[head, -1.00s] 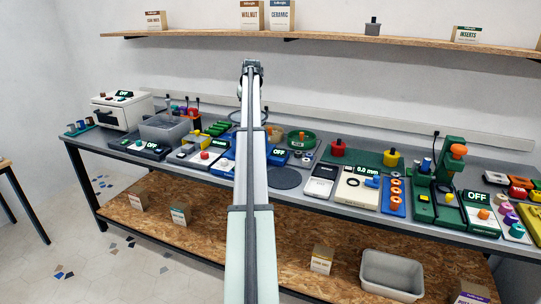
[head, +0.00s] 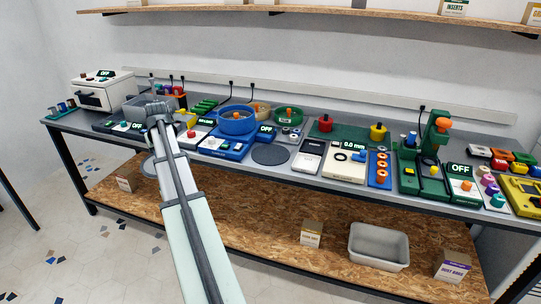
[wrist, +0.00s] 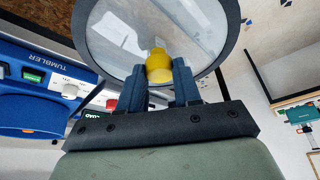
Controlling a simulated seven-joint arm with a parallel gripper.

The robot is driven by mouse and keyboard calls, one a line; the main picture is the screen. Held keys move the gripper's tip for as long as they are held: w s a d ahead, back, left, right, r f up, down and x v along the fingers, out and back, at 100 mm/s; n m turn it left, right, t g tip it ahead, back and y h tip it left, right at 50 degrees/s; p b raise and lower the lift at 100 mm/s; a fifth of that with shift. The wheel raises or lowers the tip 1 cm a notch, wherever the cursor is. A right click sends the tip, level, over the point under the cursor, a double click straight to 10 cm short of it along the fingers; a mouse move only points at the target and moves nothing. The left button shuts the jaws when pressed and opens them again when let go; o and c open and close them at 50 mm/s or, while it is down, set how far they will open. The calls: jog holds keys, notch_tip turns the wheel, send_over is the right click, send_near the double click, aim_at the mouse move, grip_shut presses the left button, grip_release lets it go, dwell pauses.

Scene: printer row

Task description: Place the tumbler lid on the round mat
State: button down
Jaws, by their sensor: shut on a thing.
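The tumbler lid (wrist: 150,30) is a clear disc with a dark grey rim and a yellow knob. My gripper (wrist: 160,78) is shut on the yellow knob in the wrist view. In the head view the lid (head: 148,166) shows partly behind my arm, at the bench's front edge, left of the blue tumbler (head: 237,121); my arm hides its right part. The fingertips are hidden there. The round mat (head: 271,154) is a flat dark grey disc on the bench, bare, right of the tumbler and well apart from the lid.
The tumbler's blue base (head: 222,146) stands left of the mat, and a white scale-like device (head: 309,155) stands close on its right. A green bowl (head: 289,116) is behind the mat. A grey bin (head: 378,246) sits on the lower shelf (head: 270,215).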

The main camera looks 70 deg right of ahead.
jog(key=w+a+f+n+y, duration=0.1)
jog(key=w+a+f+n, duration=0.2)
jog(key=a, duration=1.6)
jog(key=a+f+n+y, duration=0.15)
jog(key=a+f, duration=0.45)
jog(key=a, duration=1.2)
notch_tip(320, 180, up, 11)
jog(key=m+h, duration=0.3)
jog(key=m, duration=0.3)
send_over(269, 152)
jog(key=s+a, duration=0.2)
jog(key=shift+w+d+f, duration=0.1)
jog(key=shift+f, duration=2.15)
jog(key=shift+w+d+f, duration=0.1)
jog(key=shift+f, duration=2.15)
jog(key=shift+f, duration=0.1)
